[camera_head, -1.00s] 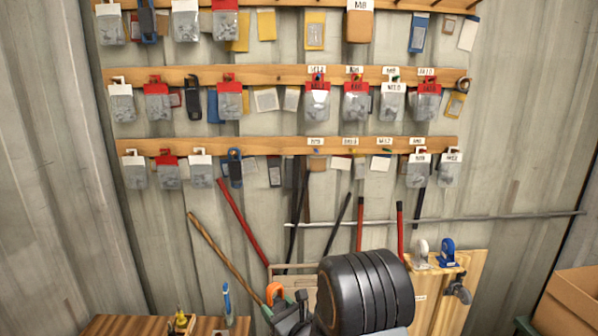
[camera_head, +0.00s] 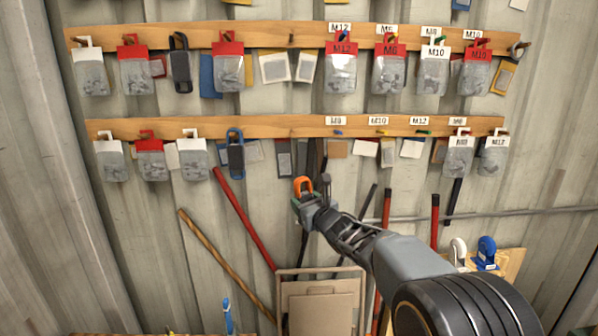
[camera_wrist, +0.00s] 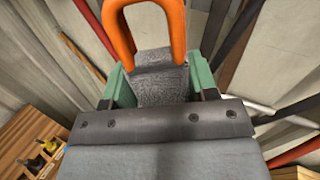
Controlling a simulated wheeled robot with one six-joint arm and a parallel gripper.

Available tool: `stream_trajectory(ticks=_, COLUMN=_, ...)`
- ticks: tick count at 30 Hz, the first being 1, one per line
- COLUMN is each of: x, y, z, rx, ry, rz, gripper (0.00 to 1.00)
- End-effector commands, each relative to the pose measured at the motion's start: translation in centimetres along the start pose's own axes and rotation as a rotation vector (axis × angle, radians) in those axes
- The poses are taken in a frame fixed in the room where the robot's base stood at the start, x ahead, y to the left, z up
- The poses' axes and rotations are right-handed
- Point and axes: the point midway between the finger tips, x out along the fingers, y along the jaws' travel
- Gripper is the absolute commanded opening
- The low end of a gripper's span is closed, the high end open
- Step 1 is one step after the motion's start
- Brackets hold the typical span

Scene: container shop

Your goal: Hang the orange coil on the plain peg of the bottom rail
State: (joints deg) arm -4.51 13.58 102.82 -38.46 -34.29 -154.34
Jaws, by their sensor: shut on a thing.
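The orange coil (camera_head: 302,184) shows as an orange loop at the end of my arm, just below the bottom rail (camera_head: 270,127). My gripper (camera_head: 308,199) is shut on it. In the wrist view the orange loop (camera_wrist: 178,25) stands beyond the green fingers, above a grey textured piece (camera_wrist: 160,78) between them. The bottom rail has a blue peg (camera_head: 338,132), a yellow peg (camera_head: 382,132) and a green peg (camera_head: 424,132) under labels. A small plain peg (camera_head: 292,131) seems to show left of these, above the coil; it is too small to be certain.
On the bottom rail, a blue-and-dark item (camera_head: 236,153) hangs to the left and labelled bags (camera_head: 458,157) to the right. The middle rail (camera_head: 270,37) is full of bags at both ends. Long handles (camera_head: 245,220) lean against the wall below. A cardboard box (camera_head: 322,300) stands lower down.

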Motion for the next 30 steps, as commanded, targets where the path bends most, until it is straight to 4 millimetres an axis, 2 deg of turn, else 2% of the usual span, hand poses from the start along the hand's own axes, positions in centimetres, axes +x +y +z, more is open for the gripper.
stream_trajectory(ticks=1, x=0.6, y=0.3, z=2.3, rx=-0.017, ry=-0.013, rz=-0.021, gripper=0.26)
stream_trajectory(ticks=3, x=1.0, y=0.3, z=5.6, rx=-0.034, ry=-0.008, rz=-0.059, gripper=0.26)
stream_trajectory(ticks=6, x=1.0, y=0.4, z=9.6, rx=-0.053, ry=0.0, rz=-0.109, gripper=0.26)
stream_trajectory(ticks=9, x=0.7, y=0.3, z=12.3, rx=-0.067, ry=0.011, rz=-0.147, gripper=0.26)
stream_trajectory(ticks=17, x=0.7, y=0.3, z=13.5, rx=-0.071, ry=0.02, rz=-0.162, gripper=0.26)
stream_trajectory(ticks=30, x=2.8, y=-0.7, z=13.2, rx=-0.071, ry=0.022, rz=-0.163, gripper=0.26)
